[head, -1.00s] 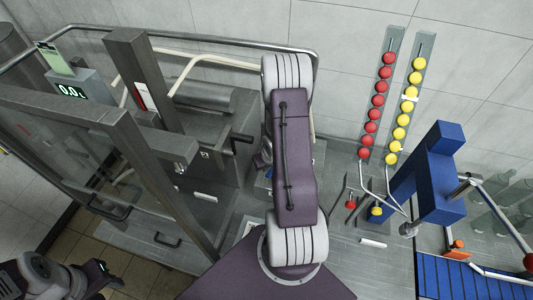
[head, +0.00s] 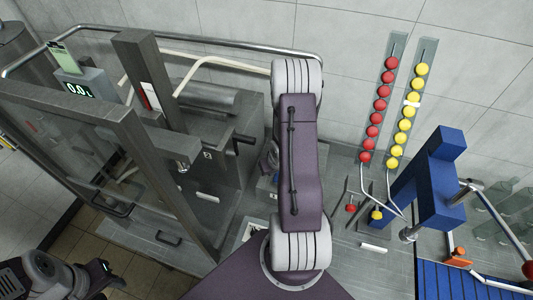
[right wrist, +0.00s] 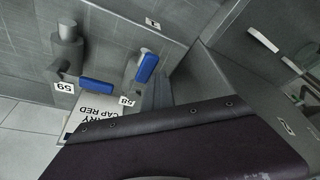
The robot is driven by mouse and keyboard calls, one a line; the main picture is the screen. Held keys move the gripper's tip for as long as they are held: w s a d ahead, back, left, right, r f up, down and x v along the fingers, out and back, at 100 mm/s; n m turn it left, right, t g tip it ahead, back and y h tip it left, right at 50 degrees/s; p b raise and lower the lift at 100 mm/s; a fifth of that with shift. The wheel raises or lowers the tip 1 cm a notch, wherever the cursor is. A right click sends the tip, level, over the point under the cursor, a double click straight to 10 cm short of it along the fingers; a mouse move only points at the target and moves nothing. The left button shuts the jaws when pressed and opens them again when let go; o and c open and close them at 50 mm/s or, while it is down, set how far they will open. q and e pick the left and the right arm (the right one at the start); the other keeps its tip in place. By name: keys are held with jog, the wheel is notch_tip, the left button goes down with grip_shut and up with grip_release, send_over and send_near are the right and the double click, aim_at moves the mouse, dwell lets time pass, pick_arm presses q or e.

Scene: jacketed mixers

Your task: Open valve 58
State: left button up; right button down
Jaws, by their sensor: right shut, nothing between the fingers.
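In the right wrist view, valve 58 has a blue handle (right wrist: 146,68) on a grey body, with an upside-down label 58 (right wrist: 127,100) at its foot. The handle stands up and tilts slightly. My right gripper (right wrist: 157,88) shows only as grey fingers above a dark purple cover, beside valve 58 to its right; it is shut and empty. I cannot tell whether it touches the valve. In the head view my right arm hides this gripper and the valve.
Valve 59, with its blue handle (right wrist: 97,86), is left of valve 58 in the wrist view. A printed card (right wrist: 98,115) lies below. In the head view, a glass-panelled frame (head: 150,165) stands left and a blue stand (head: 428,185) right of my arm.

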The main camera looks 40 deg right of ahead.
jog(key=shift+s+a+f, duration=0.1)
jog(key=shift+s+f, duration=0.05)
jog(key=shift+s, duration=0.15)
jog(key=p+v, duration=0.2)
jog(key=v, duration=0.6)
jog(key=shift+s+r+p, duration=0.1)
jog(key=shift+r+p, duration=0.2)
jog(key=shift+p, duration=0.1)
jog(key=shift+r, duration=0.35)
